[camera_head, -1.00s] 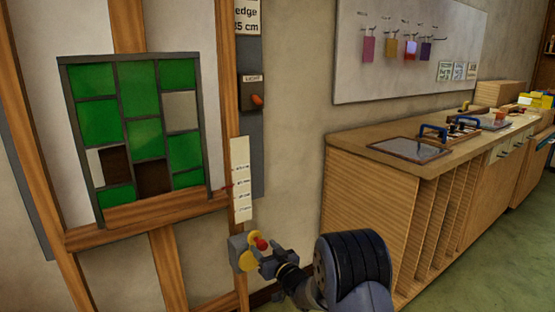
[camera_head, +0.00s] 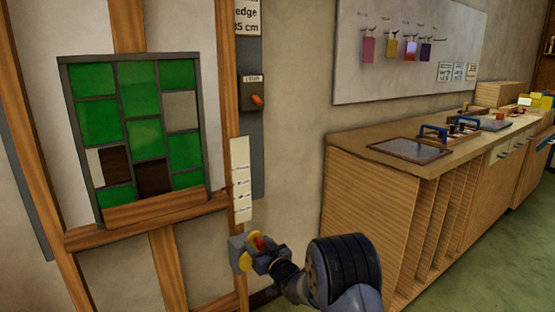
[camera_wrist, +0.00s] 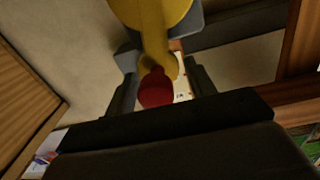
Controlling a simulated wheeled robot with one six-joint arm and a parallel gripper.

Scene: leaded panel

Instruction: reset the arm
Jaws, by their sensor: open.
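A yellow lever (camera_wrist: 152,45) with a red ball knob (camera_wrist: 156,88) stands out from a yellow disc on a grey block (camera_head: 237,256), low beside the wooden frame's right post. My gripper (camera_head: 265,258) is at this lever. In the wrist view my gripper (camera_wrist: 158,92) has its two dark fingers apart, one on each side of the red knob. I cannot tell whether either finger touches it. My arm reaches in from the bottom of the head view. In the head view the gripper partly hides the lever and disc.
A leaded panel (camera_head: 138,118) with green panes and some gaps hangs on the wooden frame at left. A switch box (camera_head: 252,94) and a white scale strip (camera_head: 241,180) are above the lever. A wooden workbench (camera_head: 365,205) stands at right, with green floor before it.

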